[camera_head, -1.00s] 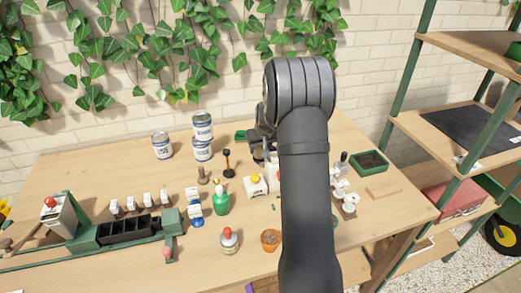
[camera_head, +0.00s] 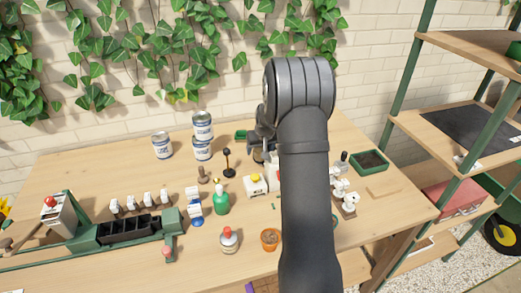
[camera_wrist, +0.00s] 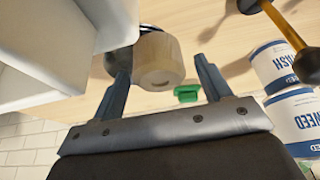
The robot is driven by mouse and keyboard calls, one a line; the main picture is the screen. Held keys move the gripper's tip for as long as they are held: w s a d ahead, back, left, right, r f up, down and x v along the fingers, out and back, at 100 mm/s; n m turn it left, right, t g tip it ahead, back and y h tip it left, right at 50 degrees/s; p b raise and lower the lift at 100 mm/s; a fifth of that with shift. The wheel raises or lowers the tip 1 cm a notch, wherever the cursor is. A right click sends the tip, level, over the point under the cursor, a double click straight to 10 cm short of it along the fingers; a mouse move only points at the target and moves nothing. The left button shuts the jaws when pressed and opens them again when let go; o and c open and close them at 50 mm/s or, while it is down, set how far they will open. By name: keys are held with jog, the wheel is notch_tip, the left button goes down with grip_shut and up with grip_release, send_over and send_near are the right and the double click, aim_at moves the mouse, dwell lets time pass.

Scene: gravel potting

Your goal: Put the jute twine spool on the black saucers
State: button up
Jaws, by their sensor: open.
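The jute twine spool looks like a pale tan cylinder with a small mark on its end face, and shows in the wrist view (camera_wrist: 158,62). My gripper (camera_wrist: 161,70) is open, with one finger on each side of the spool; I cannot tell whether either finger touches it. A dark rounded edge, apparently the black saucers (camera_wrist: 118,64), shows just behind the spool at left; the contact between them is hidden. In the head view a small tan top (camera_head: 258,155) shows beside my arm, which hides most of this spot.
A white box-like thing (camera_wrist: 50,50) is close at left in the wrist view. Labelled cans (camera_head: 202,128) stand at the back left, near a dark-topped plunger (camera_head: 229,162). A green bottle (camera_head: 221,202) and a terracotta pot (camera_head: 270,240) stand nearer the front.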

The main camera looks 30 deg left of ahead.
jog(key=v, duration=1.1)
jog(key=shift+r, duration=0.2)
jog(key=shift+f, duration=0.15)
jog(key=x, duration=1.1)
jog(key=shift+f, duration=0.4)
notch_tip(320, 180, up, 2)
jog(key=shift+w+a, duration=0.1)
jog(key=shift+r, duration=0.5)
jog(key=shift+f, duration=0.1)
